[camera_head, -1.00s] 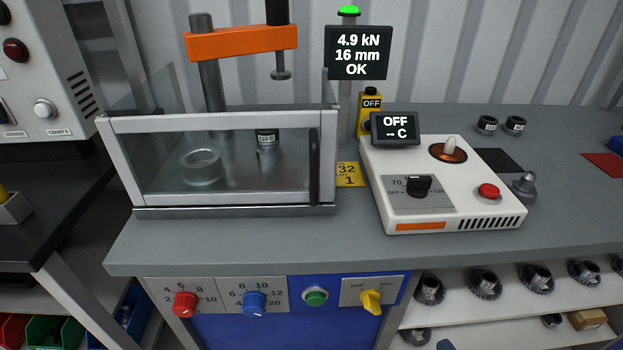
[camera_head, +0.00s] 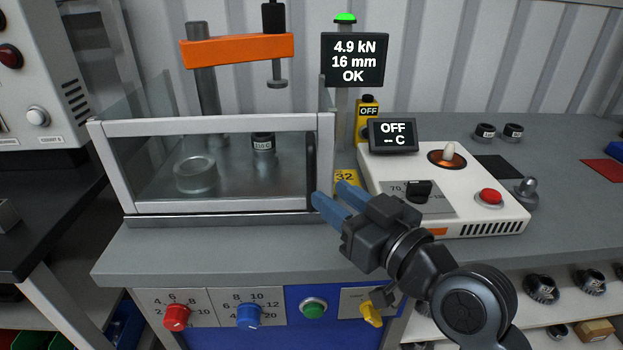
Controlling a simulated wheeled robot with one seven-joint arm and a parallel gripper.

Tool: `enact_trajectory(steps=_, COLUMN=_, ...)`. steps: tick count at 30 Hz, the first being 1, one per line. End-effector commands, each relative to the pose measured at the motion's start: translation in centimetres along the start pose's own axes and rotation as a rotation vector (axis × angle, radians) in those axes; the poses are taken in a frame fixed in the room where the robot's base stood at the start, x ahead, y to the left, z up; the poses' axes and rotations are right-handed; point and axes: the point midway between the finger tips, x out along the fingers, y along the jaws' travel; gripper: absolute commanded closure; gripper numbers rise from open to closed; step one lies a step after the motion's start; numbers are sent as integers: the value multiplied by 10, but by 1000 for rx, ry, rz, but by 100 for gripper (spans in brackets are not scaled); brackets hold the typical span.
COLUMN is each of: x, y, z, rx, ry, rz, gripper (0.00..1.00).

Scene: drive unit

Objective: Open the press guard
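The press guard (camera_head: 220,207) is a grey-framed clear panel across the front of the press, standing shut at the left of the bench. Its dark vertical handle (camera_head: 311,160) is on the right side of the frame. My gripper (camera_head: 331,195) has two blue fingers, spread apart with nothing seen between them. It comes in from the lower right, and its fingertips are close to the lower end of the handle. I cannot tell whether the left finger touches it. Behind the guard are a metal ring (camera_head: 195,175) and a small labelled part (camera_head: 263,147).
A white heater unit (camera_head: 480,215) with a red button stands just right of my gripper. A display (camera_head: 355,60) reads 4.9 kN, 16 mm, OK. Red (camera_head: 176,317) and blue (camera_head: 249,315) knobs are on the bench front. The bench strip before the guard is clear.

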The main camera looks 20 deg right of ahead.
Motion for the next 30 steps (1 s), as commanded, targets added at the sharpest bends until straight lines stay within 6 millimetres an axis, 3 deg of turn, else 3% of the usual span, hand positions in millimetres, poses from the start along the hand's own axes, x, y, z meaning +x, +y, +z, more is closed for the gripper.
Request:
enact_trajectory(steps=12, x=58, y=0, z=-2, rx=-1, ry=0, rz=0, gripper=63)
enact_trajectory(steps=24, x=66, y=0, z=0, rx=-1, ry=0, rz=2, gripper=63)
enact_trajectory(steps=30, x=66, y=0, z=0, rx=0, ry=0, rz=2, gripper=82)
